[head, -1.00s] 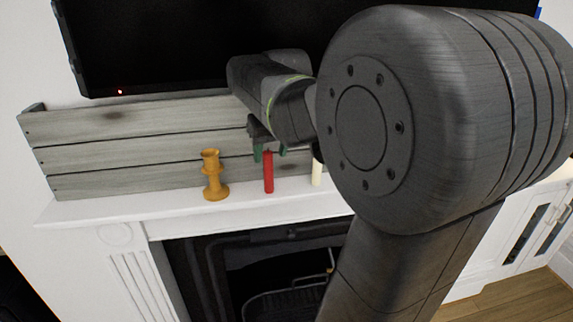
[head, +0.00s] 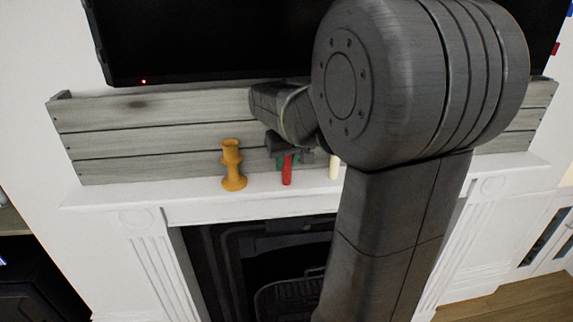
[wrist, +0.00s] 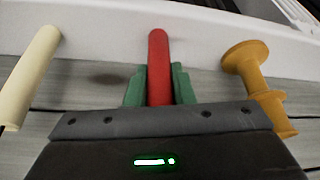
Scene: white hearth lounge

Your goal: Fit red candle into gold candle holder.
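The red candle (head: 287,174) is upright on the white mantel, its upper part between my fingers. In the wrist view the red candle (wrist: 159,62) has a green finger close against each side. My gripper (head: 288,160) looks shut on it; the wrist view shows the gripper (wrist: 159,88) with no clear gap. The gold candle holder (head: 233,168) stands upright on the mantel, left of the red candle in the head view. It shows at the right in the wrist view (wrist: 246,58), apart from my gripper. Its cup opening is hard to see.
A cream candle (head: 334,168) stands right of the red one; it is at the left in the wrist view (wrist: 32,75). Grey wooden planks (head: 170,140) rise behind the mantel (head: 130,196), with a dark television (head: 200,40) above. The mantel left of the holder is clear.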

